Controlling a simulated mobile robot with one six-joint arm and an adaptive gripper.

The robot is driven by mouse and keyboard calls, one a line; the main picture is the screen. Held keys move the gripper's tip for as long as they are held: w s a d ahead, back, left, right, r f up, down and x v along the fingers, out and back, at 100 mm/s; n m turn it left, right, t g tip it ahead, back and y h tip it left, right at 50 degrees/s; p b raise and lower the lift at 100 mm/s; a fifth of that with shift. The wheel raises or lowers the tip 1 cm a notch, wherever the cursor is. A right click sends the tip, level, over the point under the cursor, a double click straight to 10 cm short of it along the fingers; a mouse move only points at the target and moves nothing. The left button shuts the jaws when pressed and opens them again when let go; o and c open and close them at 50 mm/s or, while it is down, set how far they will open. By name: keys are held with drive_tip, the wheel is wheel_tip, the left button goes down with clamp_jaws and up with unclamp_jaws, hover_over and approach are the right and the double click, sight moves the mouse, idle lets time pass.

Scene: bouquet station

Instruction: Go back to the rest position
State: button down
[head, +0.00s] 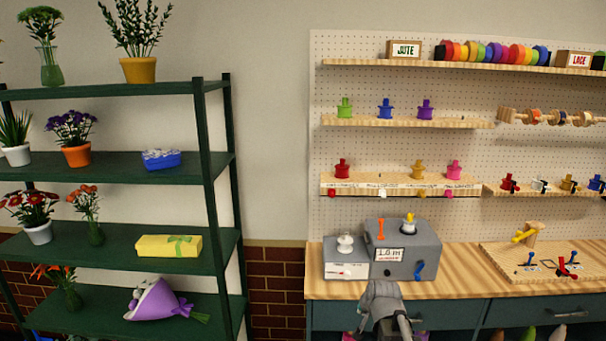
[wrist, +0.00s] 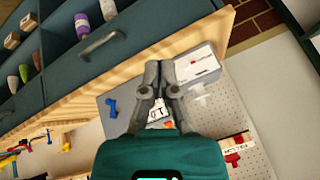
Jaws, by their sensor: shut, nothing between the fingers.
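My gripper (head: 383,296) is grey and empty, in front of the bench below the grey box in the head view. In the wrist view its two fingers (wrist: 161,72) lie close together with nothing between them. The grey box (head: 430,248) carries a length label, an orange peg (head: 381,229), a yellow-topped piece (head: 409,222) and a blue lever (head: 419,268). My gripper hides part of the box in the wrist view.
A white box (head: 343,271) with a white knob stands left of the grey box. A wooden stand (head: 515,260) with small levers is at the right of the bench (head: 455,289). Pegboard shelves rise behind. A green rack (head: 218,215) with flowers stands left.

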drive_tip(key=s+f+n+g, duration=0.1)
drive_tip(key=s+n+g, duration=0.1)
drive_tip(key=s, duration=0.6)
drive_tip(key=s+f+n+g+h, duration=0.1)
drive_tip(key=s+f+n+g, duration=0.1)
drive_tip(key=s, duration=0.6)
drive_tip(key=shift+s+a+n+g, duration=0.3)
drive_tip(key=shift+n+g, duration=0.2)
drive_tip(key=shift+g, duration=0.7)
